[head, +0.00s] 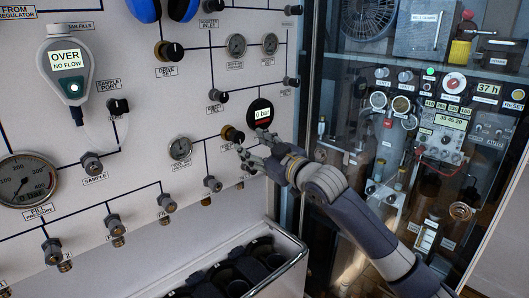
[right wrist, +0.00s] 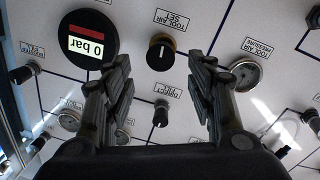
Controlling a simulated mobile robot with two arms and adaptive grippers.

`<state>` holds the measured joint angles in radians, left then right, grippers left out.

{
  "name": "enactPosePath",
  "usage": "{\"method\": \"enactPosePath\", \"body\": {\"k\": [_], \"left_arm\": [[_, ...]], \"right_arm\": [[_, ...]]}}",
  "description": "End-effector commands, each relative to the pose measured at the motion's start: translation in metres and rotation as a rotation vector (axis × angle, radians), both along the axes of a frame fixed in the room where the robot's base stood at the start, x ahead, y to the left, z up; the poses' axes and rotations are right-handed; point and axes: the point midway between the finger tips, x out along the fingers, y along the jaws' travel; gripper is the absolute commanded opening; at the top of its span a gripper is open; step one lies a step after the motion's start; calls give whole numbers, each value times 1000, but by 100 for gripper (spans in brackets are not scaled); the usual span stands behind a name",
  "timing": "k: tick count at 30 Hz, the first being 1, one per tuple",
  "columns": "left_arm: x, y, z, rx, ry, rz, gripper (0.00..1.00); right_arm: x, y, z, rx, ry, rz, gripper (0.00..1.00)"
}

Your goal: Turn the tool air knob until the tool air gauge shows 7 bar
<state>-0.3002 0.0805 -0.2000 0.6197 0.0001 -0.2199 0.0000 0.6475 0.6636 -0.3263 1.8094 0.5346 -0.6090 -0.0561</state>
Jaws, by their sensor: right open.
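The tool air knob (head: 232,134), black with a brass-coloured collar, is on the white panel. In the right wrist view the knob (right wrist: 161,52) shows beside a label reading TOOL AIR SET, upside down. The tool air gauge (head: 180,149) is a small round dial left of it; it also shows in the right wrist view (right wrist: 243,74), its needle too small to read. My right gripper (head: 252,147) is open and empty in front of the panel, just below and right of the knob. In the right wrist view the knob appears beyond the gap between the fingers (right wrist: 160,78), apart from them.
A black digital display (head: 260,113) reading 0 bar is right of the knob. Another black knob (right wrist: 160,114) shows between the fingers. A glass-fronted cabinet (head: 420,130) stands at the right. A metal-railed bin (head: 285,268) is below the panel.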

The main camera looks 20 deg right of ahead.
Motion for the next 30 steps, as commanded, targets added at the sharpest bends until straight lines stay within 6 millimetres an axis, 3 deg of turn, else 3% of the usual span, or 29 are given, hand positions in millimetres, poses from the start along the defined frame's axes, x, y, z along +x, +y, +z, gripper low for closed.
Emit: {"method": "enactPosePath", "body": {"k": [3, 9, 30], "left_arm": [[0, 0, 0, 0, -1, 0, 40], [0, 0, 0, 0, -1, 0, 40], [1, -1, 0, -1, -1, 0, 40]], "right_arm": [[-20, -5, -1, -4, 0, 1, 51], [-39, -11, -1, -1, 1, 0, 51], [-42, -12, 0, 0, 0, 0, 51]]}}
